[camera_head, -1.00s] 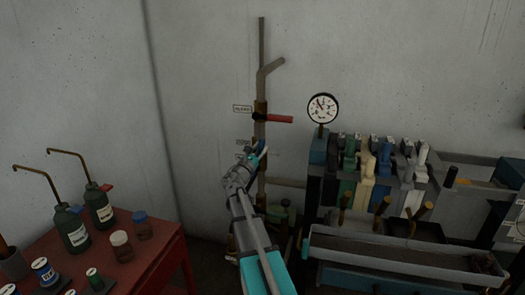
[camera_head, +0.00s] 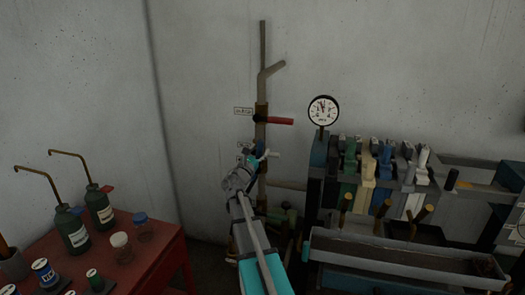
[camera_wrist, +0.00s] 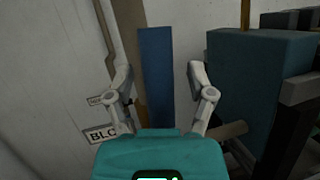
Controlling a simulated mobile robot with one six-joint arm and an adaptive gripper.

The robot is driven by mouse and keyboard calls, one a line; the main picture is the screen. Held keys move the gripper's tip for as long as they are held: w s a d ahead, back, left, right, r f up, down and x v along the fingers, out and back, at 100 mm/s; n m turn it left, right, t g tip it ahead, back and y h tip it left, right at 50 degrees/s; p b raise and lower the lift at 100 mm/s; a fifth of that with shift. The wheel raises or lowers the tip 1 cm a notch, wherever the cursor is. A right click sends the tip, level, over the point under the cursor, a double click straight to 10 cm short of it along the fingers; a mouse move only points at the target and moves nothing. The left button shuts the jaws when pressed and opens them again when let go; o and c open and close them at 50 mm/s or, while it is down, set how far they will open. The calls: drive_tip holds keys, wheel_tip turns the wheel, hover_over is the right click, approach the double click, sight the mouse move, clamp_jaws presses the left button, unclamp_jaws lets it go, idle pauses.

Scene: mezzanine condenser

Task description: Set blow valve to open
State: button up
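The blow valve has a flat blue handle (camera_wrist: 155,98) that stands upright in the middle of the wrist view. My gripper (camera_wrist: 158,68) is open, with one finger on each side of the handle and a gap visible on both sides. A label starting "BLO" (camera_wrist: 102,135) is on the wall at the lower left. In the head view my gripper (camera_head: 264,153) is at the vertical pipe (camera_head: 261,185), below a valve with a red handle (camera_head: 277,121) pointing right. The blow valve itself is mostly hidden there behind my gripper.
A round gauge (camera_head: 323,110) and a bank of coloured levers (camera_head: 370,165) stand right of the pipe, above a grey trough (camera_head: 400,257). A red table (camera_head: 150,262) with bottles and jars is at the left. A teal block (camera_wrist: 258,90) is close to the right finger.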

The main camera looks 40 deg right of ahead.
idle(0.5)
drive_tip(key=shift+s+a+f+m+g, duration=0.25)
drive_tip(key=shift+a+f+m+g, duration=0.15)
drive_tip(key=shift+m, duration=0.3)
drive_tip(key=s+a+f+m+g+y+p, duration=0.1)
drive_tip(key=s+a+f+m+g+y, duration=0.15)
drive_tip(key=a+f+m, duration=0.3)
drive_tip(key=s+a+f+m+g+y, duration=0.1)
drive_tip(key=s+a+f+m+y, duration=0.3)
drive_tip(key=a, duration=0.3)
drive_tip(key=s+a+f+m+g+y+p, duration=0.1)
drive_tip(key=s+a+f+m+g+y, duration=0.1)
drive_tip(key=a+f+m+y, duration=0.3)
drive_tip(key=s+a+f+m+y, duration=0.1)
drive_tip(key=s+a+f+y, duration=0.1)
drive_tip(key=a, duration=0.6)
drive_tip(key=s+a+f+m+g+y+p, duration=0.1)
drive_tip(key=s+a+y, duration=0.3)
drive_tip(key=a, duration=0.4)
drive_tip(key=s+a+f+m+y, duration=0.2)
drive_tip(key=s+a+f+y, duration=0.1)
drive_tip(key=a, duration=0.6)
drive_tip(key=shift+s+f+m+g, duration=0.3)
drive_tip(key=shift+s+m+g, duration=0.05)
drive_tip(key=shift+s, duration=0.55)
drive_tip(key=shift+d, duration=0.15)
